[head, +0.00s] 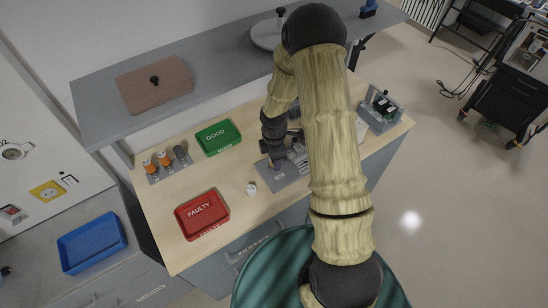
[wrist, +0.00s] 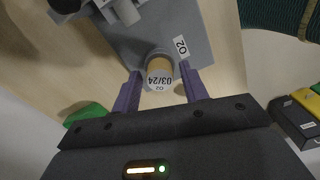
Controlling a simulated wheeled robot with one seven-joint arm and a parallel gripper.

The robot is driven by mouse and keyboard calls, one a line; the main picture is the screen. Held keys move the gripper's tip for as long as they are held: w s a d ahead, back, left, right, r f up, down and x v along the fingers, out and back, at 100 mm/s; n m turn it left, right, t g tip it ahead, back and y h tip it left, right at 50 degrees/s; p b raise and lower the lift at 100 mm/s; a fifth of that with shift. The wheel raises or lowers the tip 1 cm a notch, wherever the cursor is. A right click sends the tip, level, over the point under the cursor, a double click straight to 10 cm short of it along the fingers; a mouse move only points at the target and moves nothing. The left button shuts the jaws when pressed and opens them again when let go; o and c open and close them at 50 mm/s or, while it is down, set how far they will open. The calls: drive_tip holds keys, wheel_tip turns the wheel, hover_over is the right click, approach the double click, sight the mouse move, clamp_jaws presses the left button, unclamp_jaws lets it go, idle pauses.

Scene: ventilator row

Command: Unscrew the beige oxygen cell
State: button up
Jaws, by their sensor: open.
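The beige oxygen cell (wrist: 160,66) shows in the wrist view, seated in a grey block (wrist: 172,32) that carries an "O2" label. Its white end label reads "03/24 O2". My gripper (wrist: 161,88) is open, with one purple finger on each side of the cell; I cannot tell whether either touches it. In the head view my gripper (head: 276,165) is low over the grey base plate (head: 285,181) on the wooden bench. The cell is not clearly visible there, and my arm covers part of the fixture.
A green "GOOD" tray (head: 218,138) and red "FAULTY" tray (head: 202,214) lie on the bench. A rack (head: 167,169) holds orange-topped cells at left. A small white item (head: 251,188) stands near the plate. A grey caddy (head: 380,111) is at right; a shelf (head: 220,70) overhangs the back.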

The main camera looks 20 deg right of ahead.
drive_tip(key=shift+r, duration=0.1)
idle(0.3)
drive_tip(key=m, duration=0.3)
drive_tip(key=shift+m+b, duration=0.4)
drive_tip(key=m, duration=0.5)
drive_tip(key=shift+b, duration=0.3)
drive_tip(key=m, duration=0.9)
